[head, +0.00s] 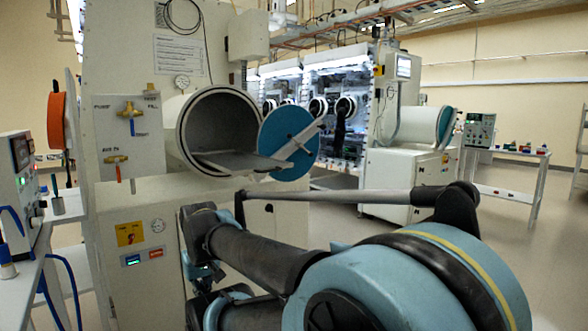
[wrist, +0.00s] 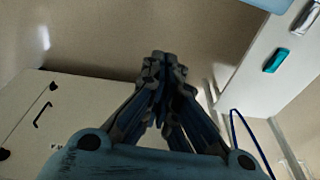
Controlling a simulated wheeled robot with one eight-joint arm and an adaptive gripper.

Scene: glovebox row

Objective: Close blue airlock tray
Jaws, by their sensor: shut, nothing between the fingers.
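The airlock (head: 176,140) is a round white chamber on a cabinet's side, left of centre in the head view, with its mouth open. Its blue round door (head: 280,135) stands swung out to the right, with a pale bar across it. A flat grey tray (head: 245,162) lies in the chamber and sticks out past the rim, close to the door's lower left. In the wrist view my gripper (wrist: 163,65) is shut and empty, with neither tray nor door visible near it. In the head view I cannot make out its fingertips; my arm reaches in below the airlock.
A valve panel (head: 129,130) is left of the airlock. An orange-rimmed round door (head: 57,120) and a bench instrument (head: 18,185) stand at far left. Another glovebox unit (head: 395,150) is behind right. Open floor (head: 545,260) lies at right. The wrist view shows a black-handled cabinet (wrist: 70,100).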

